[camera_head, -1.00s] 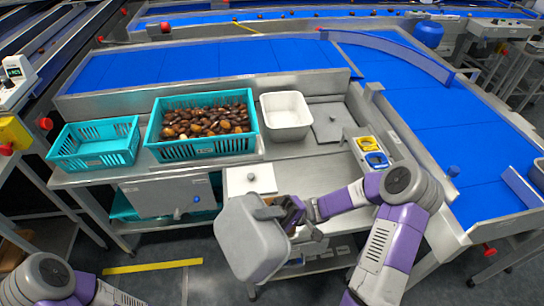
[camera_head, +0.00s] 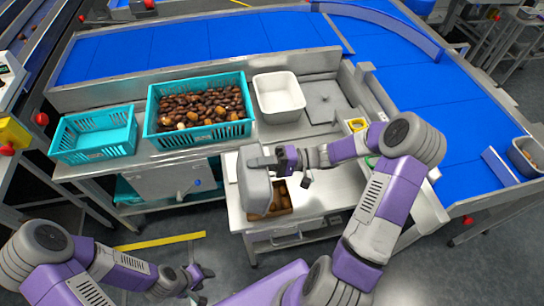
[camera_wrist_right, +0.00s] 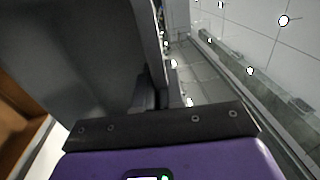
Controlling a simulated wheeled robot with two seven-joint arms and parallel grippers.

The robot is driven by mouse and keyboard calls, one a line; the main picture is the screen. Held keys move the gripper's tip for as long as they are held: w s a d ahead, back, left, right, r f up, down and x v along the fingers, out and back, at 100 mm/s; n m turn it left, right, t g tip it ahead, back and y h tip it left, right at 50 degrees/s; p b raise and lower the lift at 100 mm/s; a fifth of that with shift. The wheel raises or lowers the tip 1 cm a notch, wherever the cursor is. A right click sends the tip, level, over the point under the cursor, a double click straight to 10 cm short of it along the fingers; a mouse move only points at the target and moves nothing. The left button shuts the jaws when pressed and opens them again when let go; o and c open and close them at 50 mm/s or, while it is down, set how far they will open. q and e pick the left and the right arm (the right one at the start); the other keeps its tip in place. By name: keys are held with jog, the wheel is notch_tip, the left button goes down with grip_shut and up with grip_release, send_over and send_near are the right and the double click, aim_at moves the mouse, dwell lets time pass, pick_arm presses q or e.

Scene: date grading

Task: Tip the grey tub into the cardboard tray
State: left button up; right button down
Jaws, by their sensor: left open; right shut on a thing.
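The grey tub (camera_head: 254,188) is tipped onto its side above the cardboard tray (camera_head: 288,210) in the head view. My right gripper (camera_head: 279,161) is shut on the tub's upper edge. The brown tray stands on the low white table, partly hidden behind the tub, with brown dates in its visible part. In the right wrist view the tub's grey wall (camera_wrist_right: 70,55) fills the upper left, and a brown tray side (camera_wrist_right: 16,125) shows at the left edge. My left gripper (camera_head: 203,284) is open and empty, low in front of the table.
A teal crate full of dates (camera_head: 150,130), an empty-looking teal crate (camera_head: 58,150) and a white bin (camera_head: 258,97) stand on the steel bench behind. The blue conveyor (camera_head: 460,130) runs along the right.

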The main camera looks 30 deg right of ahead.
jog(key=w+a+g+h+p, duration=0.2)
jog(key=w+a+h+p, duration=0.1)
jog(key=a+h+p, duration=0.65)
jog(key=w+a+f+g+h+p, duration=0.1)
jog(key=a+f+g+h+p, duration=0.2)
jog(key=h+p, duration=0.7)
jog(key=shift+a+f+g+p, duration=0.3)
jog(key=shift+a+f+p, duration=0.35)
jog(key=shift+f+p, duration=0.85)
jog(key=shift+r, duration=0.25)
